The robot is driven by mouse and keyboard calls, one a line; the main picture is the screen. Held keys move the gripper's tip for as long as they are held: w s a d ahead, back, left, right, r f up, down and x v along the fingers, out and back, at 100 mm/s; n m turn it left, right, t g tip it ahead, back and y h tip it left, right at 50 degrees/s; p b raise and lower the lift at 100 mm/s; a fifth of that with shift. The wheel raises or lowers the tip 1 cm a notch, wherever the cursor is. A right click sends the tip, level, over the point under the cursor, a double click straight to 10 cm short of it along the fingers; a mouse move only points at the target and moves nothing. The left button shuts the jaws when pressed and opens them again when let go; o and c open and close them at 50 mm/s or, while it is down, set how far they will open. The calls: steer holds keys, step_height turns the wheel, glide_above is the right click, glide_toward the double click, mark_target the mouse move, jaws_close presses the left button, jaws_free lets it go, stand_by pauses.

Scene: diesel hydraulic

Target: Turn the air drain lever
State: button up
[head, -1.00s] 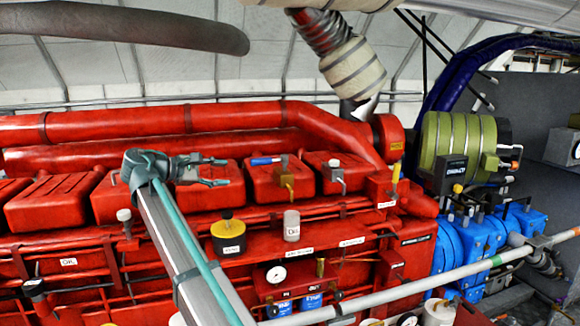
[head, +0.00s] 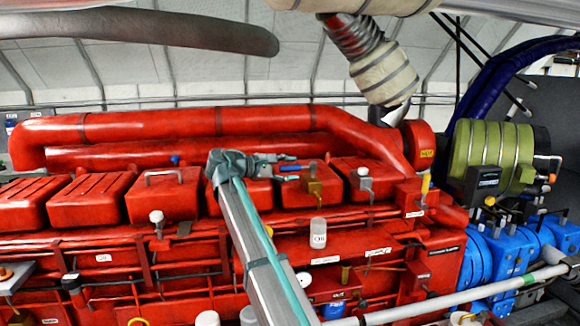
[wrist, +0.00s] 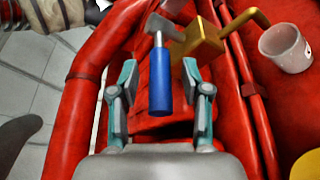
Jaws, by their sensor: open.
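The lever has a blue handle (head: 292,167) and sits on a brass valve (head: 314,188) on top of the red engine. In the wrist view the blue handle (wrist: 160,82) points toward me, with a grey metal stem running to the brass valve body (wrist: 203,42). My gripper (head: 283,158) is open, just left of the lever in the head view. In the wrist view the two fingers of my gripper (wrist: 159,72) stand on either side of the handle, with gaps visible on both sides. I cannot tell whether the fingertips are level with the handle's height.
A white cup-like container (wrist: 285,48) stands right of the valve. A large red pipe (head: 200,122) runs behind the lever. Another valve with a white handle (head: 364,172) stands to the right. Red covers (head: 162,195) line the engine top.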

steer(key=shift+w+d, duration=0.1)
steer(key=shift+d, duration=0.05)
jaws_close()
stand_by(0.4)
